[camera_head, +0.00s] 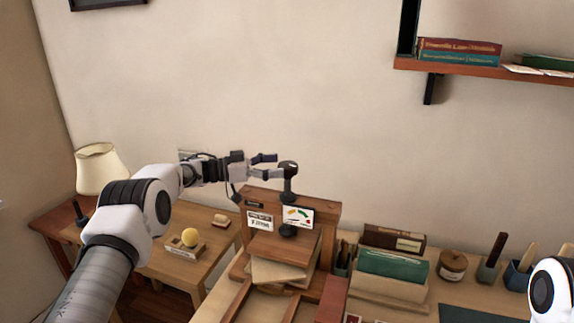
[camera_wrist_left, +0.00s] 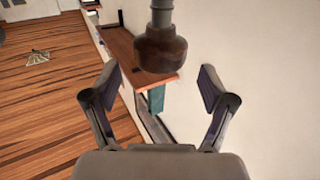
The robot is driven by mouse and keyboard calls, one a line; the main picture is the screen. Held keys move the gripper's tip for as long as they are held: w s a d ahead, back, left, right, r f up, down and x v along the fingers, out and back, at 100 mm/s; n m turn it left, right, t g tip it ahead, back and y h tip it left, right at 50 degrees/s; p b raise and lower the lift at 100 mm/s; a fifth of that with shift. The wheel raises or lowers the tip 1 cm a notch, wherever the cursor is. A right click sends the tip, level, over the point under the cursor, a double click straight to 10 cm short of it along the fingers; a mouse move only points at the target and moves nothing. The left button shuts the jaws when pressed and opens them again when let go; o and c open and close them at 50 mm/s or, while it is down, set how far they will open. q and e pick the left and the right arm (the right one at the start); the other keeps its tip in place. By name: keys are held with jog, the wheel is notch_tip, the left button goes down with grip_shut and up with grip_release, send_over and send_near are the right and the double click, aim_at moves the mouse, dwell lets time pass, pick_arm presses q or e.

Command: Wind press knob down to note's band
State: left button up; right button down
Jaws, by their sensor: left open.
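The dark press knob (camera_head: 289,167) sits on top of an upright screw above the wooden press (camera_head: 328,215). A white note (camera_head: 298,216) with coloured bands is on the press front, partly behind the screw. My left gripper (camera_head: 272,166) is open at the left of the knob, its fingers pointing at it. In the left wrist view the brown knob (camera_wrist_left: 160,50) hangs from the top of the picture, ahead of my open left gripper (camera_wrist_left: 160,90), with visible space to each finger. My right gripper is out of view.
A second label (camera_head: 260,221) is on the press front, left of the note. Boxes (camera_head: 392,265), a round lidded pot (camera_head: 453,265) and pen cups stand on the desk to the right. A side table with a lamp (camera_head: 101,168) is at the left. A wall shelf (camera_head: 480,68) is upper right.

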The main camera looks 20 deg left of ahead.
pick_arm(q)
jog(key=v, duration=0.8)
